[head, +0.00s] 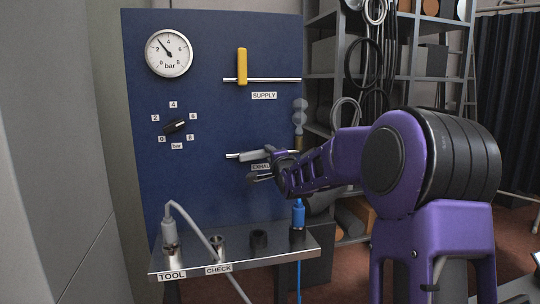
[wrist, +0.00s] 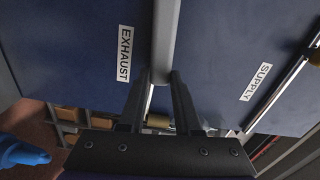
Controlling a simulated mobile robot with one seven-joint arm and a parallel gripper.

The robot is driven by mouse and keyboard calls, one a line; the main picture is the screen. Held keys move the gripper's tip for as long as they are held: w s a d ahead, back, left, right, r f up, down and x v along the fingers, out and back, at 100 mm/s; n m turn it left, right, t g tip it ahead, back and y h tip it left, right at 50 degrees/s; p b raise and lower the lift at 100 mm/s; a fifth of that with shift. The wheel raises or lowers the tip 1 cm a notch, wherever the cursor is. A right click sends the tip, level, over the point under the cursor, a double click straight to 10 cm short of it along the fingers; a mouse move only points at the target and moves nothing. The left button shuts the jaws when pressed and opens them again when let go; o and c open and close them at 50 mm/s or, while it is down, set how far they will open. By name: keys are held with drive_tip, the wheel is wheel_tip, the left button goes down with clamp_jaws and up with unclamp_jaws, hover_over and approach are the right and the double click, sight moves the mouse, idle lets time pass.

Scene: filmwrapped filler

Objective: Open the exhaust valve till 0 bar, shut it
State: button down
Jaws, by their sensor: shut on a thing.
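The exhaust valve's grey handle (head: 251,156) lies roughly along its short horizontal pipe on the blue panel, above the partly covered EXHAUST label (head: 261,168). My gripper (head: 268,165) is at this handle, shut on it. In the wrist view the grey handle (wrist: 168,38) runs between the fingertips (wrist: 161,77), beside the EXHAUST label (wrist: 125,53). The round pressure gauge (head: 169,53) has its needle at about 3 bar, between 2 and 4. The supply valve's yellow handle (head: 242,66) stands upright, across its pipe. My fingers and wrist hide the exhaust pipe's right part.
A black selector knob (head: 174,126) sits among number labels. The metal shelf (head: 280,246) below holds a grey hose plug (head: 169,236) at TOOL, a CHECK socket (head: 217,243), a dark socket and a blue connector (head: 298,214). A storage rack (head: 413,75) stands behind at right.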

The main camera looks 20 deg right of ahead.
drive_tip(key=shift+r, duration=0.15)
drive_tip(key=c, duration=0.6)
unclamp_jaws()
drive_tip(key=shift+s+f, duration=0.1)
drive_tip(key=shift+f, duration=0.1)
